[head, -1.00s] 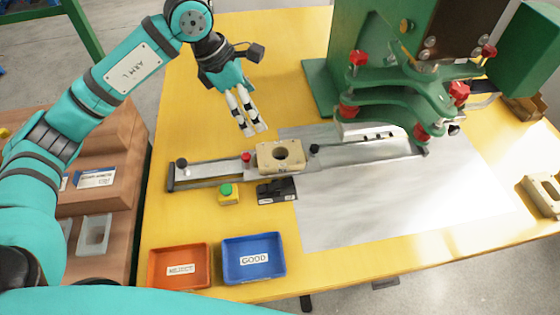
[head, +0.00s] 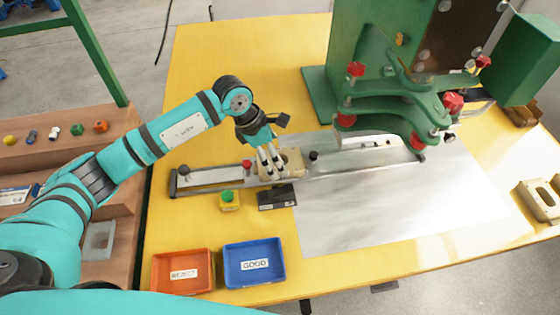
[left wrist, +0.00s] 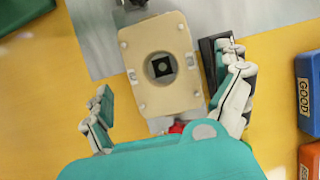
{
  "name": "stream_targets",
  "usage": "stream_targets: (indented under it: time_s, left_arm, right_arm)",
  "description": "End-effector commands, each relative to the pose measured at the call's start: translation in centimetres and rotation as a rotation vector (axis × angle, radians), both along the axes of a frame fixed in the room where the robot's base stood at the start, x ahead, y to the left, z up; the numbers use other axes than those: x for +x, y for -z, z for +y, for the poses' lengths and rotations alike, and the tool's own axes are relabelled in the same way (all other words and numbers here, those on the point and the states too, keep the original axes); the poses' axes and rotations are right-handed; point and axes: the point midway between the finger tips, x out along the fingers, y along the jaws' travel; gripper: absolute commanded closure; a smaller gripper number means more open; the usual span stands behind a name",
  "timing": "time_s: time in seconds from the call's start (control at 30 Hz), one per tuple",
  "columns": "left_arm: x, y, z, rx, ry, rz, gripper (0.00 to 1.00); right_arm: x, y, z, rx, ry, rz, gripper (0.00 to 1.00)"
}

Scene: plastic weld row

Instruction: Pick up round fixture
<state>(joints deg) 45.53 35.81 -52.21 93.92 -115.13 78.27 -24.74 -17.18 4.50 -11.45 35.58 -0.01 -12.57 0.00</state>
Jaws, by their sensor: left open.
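The round fixture is a beige block (head: 293,160) with a round hole, sitting on the metal slide rail in the head view. In the left wrist view the fixture (left wrist: 140,52) is in the middle, and a dark square shows inside its hole. My left gripper (head: 272,170) is open over the fixture's left part in the head view and hides some of it. In the left wrist view its fingers are spread, one on each side of the fixture; I cannot tell whether they touch it. My right gripper is not in view.
The slide rail (head: 210,177) runs to the green press (head: 395,95). A black box (head: 277,197) and green button (head: 228,197) stand just in front. An orange reject tray (head: 182,271) and blue good tray (head: 254,262) lie near the front edge. Another beige fixture (head: 540,197) is far right.

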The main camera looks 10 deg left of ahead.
Motion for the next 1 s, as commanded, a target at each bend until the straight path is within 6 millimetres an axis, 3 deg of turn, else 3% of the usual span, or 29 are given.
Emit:
stream_targets:
  time_s: [0.2, 0.47, 0.9, 1.0]
  left_arm:
    - [0.3, 2.4, -0.9, -0.002, 0.001, 0.001, 0.0]
    - [0.3, 2.7, -0.9, -0.001, 0.001, -0.001, 0.0]
    - [0.3, 2.7, -0.9, -0.001, 0.001, -0.001, 0.58]
    - [0.4, 2.6, -0.9, -0.001, 0.001, -0.002, 0.61]
  right_arm:
    - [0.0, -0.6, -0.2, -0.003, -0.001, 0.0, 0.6]
    - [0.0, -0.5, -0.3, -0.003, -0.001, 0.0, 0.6]
    - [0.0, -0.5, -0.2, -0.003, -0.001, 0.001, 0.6]
    - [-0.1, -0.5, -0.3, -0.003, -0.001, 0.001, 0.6]
